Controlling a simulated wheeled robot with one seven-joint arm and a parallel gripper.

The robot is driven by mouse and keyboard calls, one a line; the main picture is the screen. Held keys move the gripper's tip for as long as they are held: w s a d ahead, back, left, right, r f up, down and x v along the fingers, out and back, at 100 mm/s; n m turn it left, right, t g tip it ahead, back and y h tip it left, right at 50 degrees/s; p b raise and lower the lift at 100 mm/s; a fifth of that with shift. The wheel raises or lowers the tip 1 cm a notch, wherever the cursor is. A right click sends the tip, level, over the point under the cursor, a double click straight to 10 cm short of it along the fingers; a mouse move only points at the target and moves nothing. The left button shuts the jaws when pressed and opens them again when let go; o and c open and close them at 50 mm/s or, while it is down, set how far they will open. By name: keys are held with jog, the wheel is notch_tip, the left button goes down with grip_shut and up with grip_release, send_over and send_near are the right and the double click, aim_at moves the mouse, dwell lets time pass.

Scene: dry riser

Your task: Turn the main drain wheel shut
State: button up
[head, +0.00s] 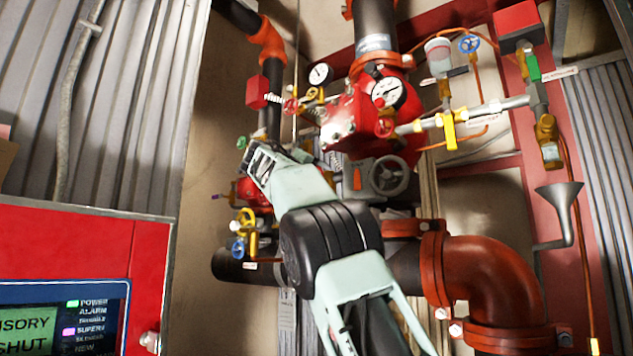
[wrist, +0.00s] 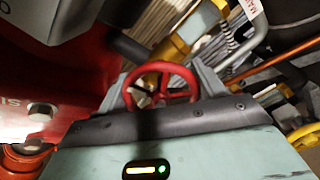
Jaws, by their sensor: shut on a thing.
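A red handwheel (wrist: 165,68) sits between the two grey fingers of my gripper (wrist: 163,88) in the wrist view. The fingers are shut on it, one on each side of its rim. A yellow valve body shows just behind it. In the head view my gripper (head: 257,163) reaches up and left, beside the red riser valve (head: 350,118). The gripped wheel is hidden or too small to make out there. No readable label shows whether it is the main drain wheel.
Pressure gauges (head: 389,93), a small red wheel (head: 290,105) and yellow valves (head: 246,218) crowd the pipework. A large orange elbow (head: 490,275) is at lower right. A red panel (head: 120,245) stands at lower left.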

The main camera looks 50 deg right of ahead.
jog(key=o, duration=1)
jog(key=a+b, duration=0.1)
jog(key=a, duration=0.4)
jog(key=s+a, duration=0.1)
jog(key=a, duration=0.5)
jog(key=a+b, duration=0.1)
jog(key=a, duration=0.5)
jog(key=shift+s+a+b, duration=0.15)
jog(key=shift+a+b, duration=0.05)
jog(key=shift+b, duration=0.15)
jog(key=shift+f, duration=0.1)
